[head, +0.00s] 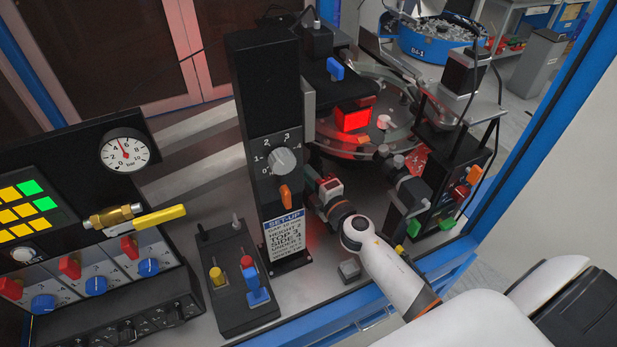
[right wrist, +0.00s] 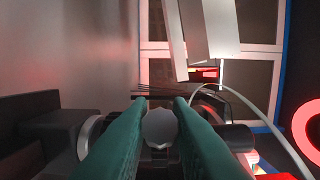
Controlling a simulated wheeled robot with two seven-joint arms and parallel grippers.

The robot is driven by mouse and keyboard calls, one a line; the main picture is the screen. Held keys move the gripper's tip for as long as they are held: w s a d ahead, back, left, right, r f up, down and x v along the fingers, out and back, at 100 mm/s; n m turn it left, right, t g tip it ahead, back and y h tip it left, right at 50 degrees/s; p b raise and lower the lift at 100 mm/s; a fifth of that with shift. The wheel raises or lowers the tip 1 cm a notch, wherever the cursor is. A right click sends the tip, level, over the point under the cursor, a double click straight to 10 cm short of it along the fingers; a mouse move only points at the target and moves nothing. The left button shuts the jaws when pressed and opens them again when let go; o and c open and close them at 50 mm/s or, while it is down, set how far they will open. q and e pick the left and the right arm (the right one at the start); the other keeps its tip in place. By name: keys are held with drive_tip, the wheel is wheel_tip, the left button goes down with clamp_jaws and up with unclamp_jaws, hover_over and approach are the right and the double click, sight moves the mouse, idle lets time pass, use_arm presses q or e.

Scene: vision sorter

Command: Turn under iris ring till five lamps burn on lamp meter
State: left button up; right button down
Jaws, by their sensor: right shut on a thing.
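My right arm reaches in from the lower right in the head view. Its gripper (head: 322,188) is low beside the black column, under the glass disc, and its fingertips are mostly hidden there. In the right wrist view the two green fingers (right wrist: 160,105) close on a rounded grey part (right wrist: 159,127), seemingly the under iris ring; its markings cannot be made out. I cannot pick out the lamp meter with certainty. A panel of yellow and green lit squares (head: 28,208) stands at the left in the head view. My left gripper is not in view.
The black column (head: 265,110) carries a grey dial knob (head: 286,160) and an orange lever (head: 285,196). The glass disc (head: 335,143) with a red-lit block is above my gripper. A lever box (head: 238,283) stands front left. Black equipment (head: 445,185) crowds the right.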

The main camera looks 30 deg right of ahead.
drive_tip(key=shift+s+d+n+y, duration=0.15)
drive_tip(key=shift+n+y, duration=0.25)
drive_tip(key=shift+y, duration=0.4)
drive_tip(key=c, duration=1.6)
unclamp_jaws()
drive_tip(key=s+b, duration=0.1)
drive_tip(key=s, duration=0.3)
drive_tip(key=s+d+b, duration=0.1)
drive_tip(key=s, duration=0.3)
drive_tip(key=s+b, duration=0.2)
drive_tip(key=s, duration=0.2)
drive_tip(key=shift+d, duration=0.25)
